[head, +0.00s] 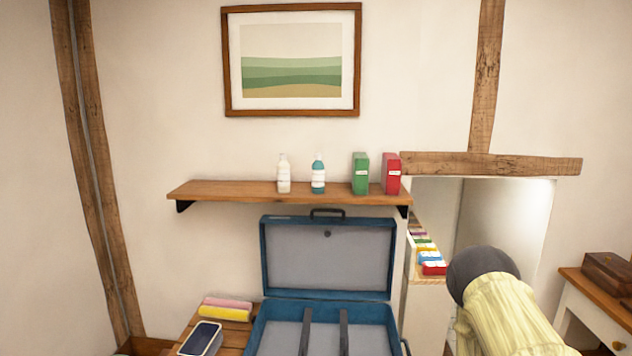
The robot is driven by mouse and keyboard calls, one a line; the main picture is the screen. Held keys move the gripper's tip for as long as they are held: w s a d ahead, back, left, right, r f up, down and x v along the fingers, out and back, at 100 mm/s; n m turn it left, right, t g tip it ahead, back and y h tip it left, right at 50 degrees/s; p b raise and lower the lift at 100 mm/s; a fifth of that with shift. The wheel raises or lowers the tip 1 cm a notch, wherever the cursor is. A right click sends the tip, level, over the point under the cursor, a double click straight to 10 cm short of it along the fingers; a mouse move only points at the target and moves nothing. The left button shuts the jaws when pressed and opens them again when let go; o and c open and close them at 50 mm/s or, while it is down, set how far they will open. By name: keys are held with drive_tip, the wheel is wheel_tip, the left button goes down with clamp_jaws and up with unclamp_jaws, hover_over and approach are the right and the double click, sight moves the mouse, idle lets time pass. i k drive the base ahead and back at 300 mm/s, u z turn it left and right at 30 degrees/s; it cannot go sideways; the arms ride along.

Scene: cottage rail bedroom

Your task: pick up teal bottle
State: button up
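The teal bottle (318,176) has a white cap and a white label band. It stands upright on the wooden wall shelf (230,190), right of the shelf's middle. A cream bottle (284,176) stands a little to its left, and a green box (360,174) stands to its right with a gap between. My gripper is not in view, so its state does not show.
A red box (392,174) stands at the shelf's right end. Below the shelf, an open blue suitcase (265,255) has its lid raised. A framed picture (291,110) hangs above. A lit alcove (505,215) and a wooden beam (490,164) are at right. The shelf's left part is clear.

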sight(317, 167)
drive_tip(key=u, duration=0.45)
drive_tip(key=i, duration=1.05)
drive_tip(key=z, duration=0.35)
